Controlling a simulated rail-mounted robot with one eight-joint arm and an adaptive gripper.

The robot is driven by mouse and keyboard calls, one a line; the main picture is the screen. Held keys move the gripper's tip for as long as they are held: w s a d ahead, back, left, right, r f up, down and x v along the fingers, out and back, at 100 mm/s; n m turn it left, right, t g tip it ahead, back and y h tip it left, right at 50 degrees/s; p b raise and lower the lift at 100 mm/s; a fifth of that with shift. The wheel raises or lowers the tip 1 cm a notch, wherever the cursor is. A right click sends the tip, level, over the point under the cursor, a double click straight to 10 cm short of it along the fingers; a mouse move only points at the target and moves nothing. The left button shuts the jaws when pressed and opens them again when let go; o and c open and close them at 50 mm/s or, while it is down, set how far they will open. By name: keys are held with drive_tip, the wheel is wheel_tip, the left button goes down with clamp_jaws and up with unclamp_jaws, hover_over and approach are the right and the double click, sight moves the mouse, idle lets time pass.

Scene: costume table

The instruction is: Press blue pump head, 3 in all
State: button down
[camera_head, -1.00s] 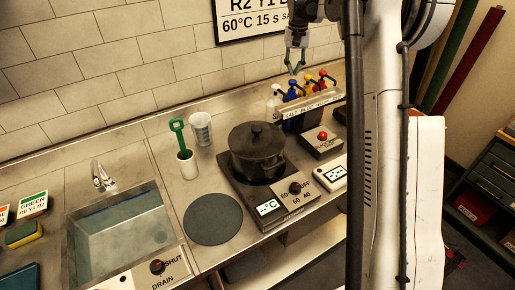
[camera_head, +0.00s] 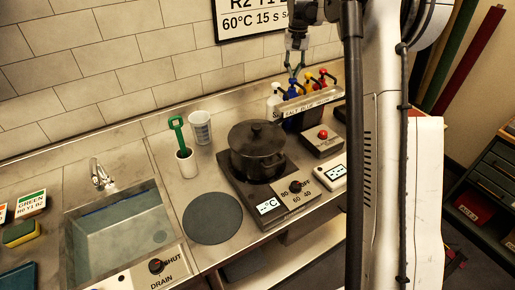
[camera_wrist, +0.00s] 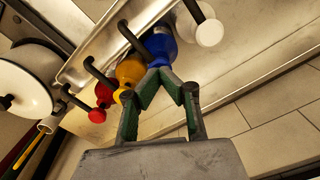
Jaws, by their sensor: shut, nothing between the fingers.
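The blue pump bottle (camera_head: 289,118) stands in a rack at the back of the counter, between a white pump and a yellow one. Its blue pump head (camera_head: 292,92) has a dark spout. In the wrist view the blue pump head (camera_wrist: 161,45) shows just beyond my fingertips, partly hidden by them. My gripper (camera_head: 294,78) is shut and empty, pointing down right above the blue head. In the wrist view the tips of my gripper (camera_wrist: 159,72) meet at its edge; I cannot tell whether they touch.
Close by are the white pump (camera_head: 274,98), yellow pump (camera_head: 309,84) and red pump (camera_head: 325,79), behind a labelled rack front (camera_head: 312,101). A dark pot (camera_head: 257,150) sits on a hotplate in front. The tiled wall (camera_head: 150,60) is close behind.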

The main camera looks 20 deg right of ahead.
drive_tip(key=shift+f+b, duration=0.6)
drive_tip(key=shift+f, duration=0.55)
drive_tip(key=shift+r, duration=0.2)
drive_tip(key=shift+r+p, duration=0.9)
drive_tip(key=shift+r, duration=0.85)
drive_tip(key=shift+f, duration=0.3)
drive_tip(key=shift+f+b, duration=1.15)
drive_tip(key=shift+f, duration=0.45)
drive_tip(key=shift+r, duration=0.15)
drive_tip(key=shift+r+p, duration=0.9)
drive_tip(key=shift+r, duration=0.85)
